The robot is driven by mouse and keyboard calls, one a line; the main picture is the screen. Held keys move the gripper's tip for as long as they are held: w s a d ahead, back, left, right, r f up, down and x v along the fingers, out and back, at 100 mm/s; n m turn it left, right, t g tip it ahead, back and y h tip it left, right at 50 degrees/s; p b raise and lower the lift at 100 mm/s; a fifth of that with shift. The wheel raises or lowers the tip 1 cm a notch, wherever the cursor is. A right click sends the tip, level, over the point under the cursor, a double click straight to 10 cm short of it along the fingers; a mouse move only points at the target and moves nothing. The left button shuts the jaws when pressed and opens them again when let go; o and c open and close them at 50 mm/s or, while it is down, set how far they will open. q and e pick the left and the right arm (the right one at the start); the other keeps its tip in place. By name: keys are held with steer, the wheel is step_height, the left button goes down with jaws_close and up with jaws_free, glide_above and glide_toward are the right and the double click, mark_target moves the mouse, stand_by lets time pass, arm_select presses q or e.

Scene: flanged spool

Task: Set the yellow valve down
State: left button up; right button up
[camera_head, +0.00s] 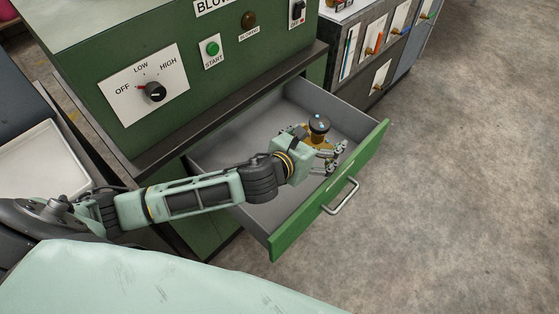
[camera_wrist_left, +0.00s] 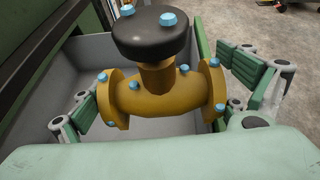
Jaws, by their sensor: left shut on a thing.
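The yellow valve (camera_wrist_left: 150,100) has a black round handwheel (camera_wrist_left: 150,35) on top and flanges with blue bolts at both ends. In the head view, the handwheel (camera_head: 319,125) shows above the open drawer (camera_head: 285,212), with a little of the yellow body below it. My left gripper (camera_head: 318,154) is shut on the valve, with its green-padded fingers at the two flanges in the left wrist view. The valve is upright within the drawer's outline; I cannot tell whether it touches the drawer floor. My right gripper is not in view.
The drawer is pulled out from a green cabinet (camera_head: 200,55) with a dial and buttons. Its green front (camera_head: 340,188) has a metal handle (camera_head: 341,196). The grey drawer floor around the valve looks bare. Open concrete floor (camera_head: 450,190) lies to the right.

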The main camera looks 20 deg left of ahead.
arm_select(q)
steer(key=shift+m+h, duration=0.5)
steer(key=shift+h, duration=0.1)
steer(key=w+a+f, duration=0.2)
steer(key=a+f, duration=0.1)
steer(key=a, duration=0.1)
steer(key=shift+w+f, duration=0.15)
steer(key=shift+w, duration=0.25)
steer(key=shift+w+a+f+b, duration=0.1)
steer(key=shift+f+b, duration=0.55)
steer(key=shift+f, duration=1.85)
steer(key=shift+a+f+b, duration=0.1)
steer(key=shift+f+b, duration=0.5)
steer(key=shift+f, duration=1.9)
steer(key=shift+f, duration=0.25)
steer(key=shift+f+b, duration=0.3)
steer(key=shift+b, duration=0.1)
steer(key=shift+f, duration=0.1)
steer(key=o, duration=1.7)
steer(key=shift+s+f, duration=0.2)
steer(key=shift+f, duration=0.05)
steer(key=shift+o, duration=0.3)
